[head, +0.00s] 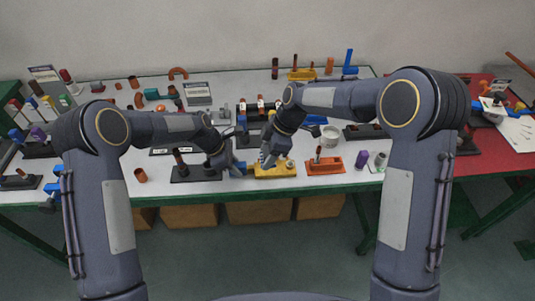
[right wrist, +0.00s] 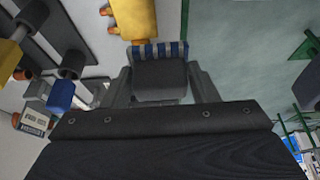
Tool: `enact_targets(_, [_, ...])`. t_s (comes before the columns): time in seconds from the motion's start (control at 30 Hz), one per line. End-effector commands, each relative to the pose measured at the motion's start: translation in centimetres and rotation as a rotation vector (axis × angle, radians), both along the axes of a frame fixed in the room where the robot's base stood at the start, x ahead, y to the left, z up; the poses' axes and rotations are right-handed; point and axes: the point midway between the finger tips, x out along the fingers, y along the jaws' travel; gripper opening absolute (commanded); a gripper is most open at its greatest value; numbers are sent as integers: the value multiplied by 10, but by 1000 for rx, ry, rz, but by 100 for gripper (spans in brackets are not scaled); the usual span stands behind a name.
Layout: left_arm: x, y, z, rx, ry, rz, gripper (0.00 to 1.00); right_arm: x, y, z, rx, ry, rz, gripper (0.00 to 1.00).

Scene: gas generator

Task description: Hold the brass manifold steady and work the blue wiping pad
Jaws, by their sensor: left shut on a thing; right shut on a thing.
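The brass manifold (head: 275,171) is a yellow block lying near the front edge of the table, in the middle of the head view. It also shows at the top of the right wrist view (right wrist: 132,20), with orange-brown fittings along its side. My left gripper (head: 238,170) is shut at the manifold's left end, by a blue part; the exact contact is hidden. My right gripper (head: 267,161) is over the manifold. In the right wrist view its fingers are shut on a dark block with a blue-and-white striped edge, the wiping pad (right wrist: 160,52), close beside the manifold.
A dark stand (head: 196,174) is to the left, and a white bowl (head: 330,135) is behind. Several fittings crowd the back of the table. A red table (head: 490,140) adjoins on the right.

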Motion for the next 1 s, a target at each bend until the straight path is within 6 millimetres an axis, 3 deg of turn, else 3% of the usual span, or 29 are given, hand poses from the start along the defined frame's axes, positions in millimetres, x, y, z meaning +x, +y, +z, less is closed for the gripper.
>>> enact_targets(0.13, [0,0,0,0,0,0,0,0,0,0,0,0,0,32])
enact_targets(0.17, [0,0,0,0,0,0,28,0,0,0,0,0,0,32])
enact_targets(0.33, [0,0,0,0,0,0,50,0,0,0,0,0,0,32])
enact_targets(0.67, [0,1,3,0,-1,0,51,0,0,0,0,0,0,32])
enact_targets(0.77, [1,6,13,0,-4,2,51,0,0,0,0,0,0,32])
enact_targets(1.0, [1,28,57,0,-4,3,51,0,0,0,0,0,0,32])
